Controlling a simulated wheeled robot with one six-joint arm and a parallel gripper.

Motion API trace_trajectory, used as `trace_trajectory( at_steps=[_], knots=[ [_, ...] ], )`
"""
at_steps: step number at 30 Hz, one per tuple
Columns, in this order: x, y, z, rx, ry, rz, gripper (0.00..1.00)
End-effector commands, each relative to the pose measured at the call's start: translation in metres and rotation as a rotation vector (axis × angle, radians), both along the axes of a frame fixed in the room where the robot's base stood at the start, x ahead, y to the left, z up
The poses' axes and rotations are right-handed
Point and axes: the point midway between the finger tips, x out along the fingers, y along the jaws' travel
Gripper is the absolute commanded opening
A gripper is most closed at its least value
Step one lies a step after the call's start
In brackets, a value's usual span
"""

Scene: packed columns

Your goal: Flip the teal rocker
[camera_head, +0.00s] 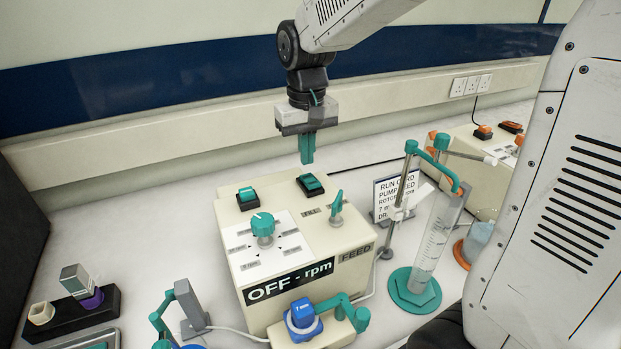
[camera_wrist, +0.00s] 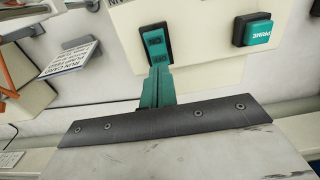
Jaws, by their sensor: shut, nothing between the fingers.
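The teal rocker (camera_head: 310,183) sits in a dark frame at the back right of the top of the cream pump box (camera_head: 340,245). In the wrist view the rocker (camera_wrist: 155,42) shows small markings at both ends; which end is pressed down I cannot tell. My gripper (camera_head: 307,160) has teal fingers, shut and empty, pointing down just above and behind the rocker. In the wrist view the fingertips (camera_wrist: 159,70) overlap the near end of the rocker. A small gap shows in the head view; contact is not clear.
A teal PRIME button (camera_wrist: 254,30) is beside the rocker. A teal knob (camera_head: 263,226) and a teal toggle (camera_head: 337,201) stand up from the box. A stand with a glass cylinder (camera_head: 432,245) is to the right. The wall is close behind.

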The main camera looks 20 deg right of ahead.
Motion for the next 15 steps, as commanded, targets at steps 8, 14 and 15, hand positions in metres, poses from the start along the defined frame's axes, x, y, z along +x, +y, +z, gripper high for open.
trace_trajectory(
  at_steps=[8,14,15],
  knots=[
    [0.000,0.000,0.023,0.000,-0.002,0.000,0.00],
    [0.000,0.000,0.036,0.000,-0.001,0.000,0.00],
    [0.000,0.000,0.038,0.000,0.000,0.000,0.00]
  ],
)
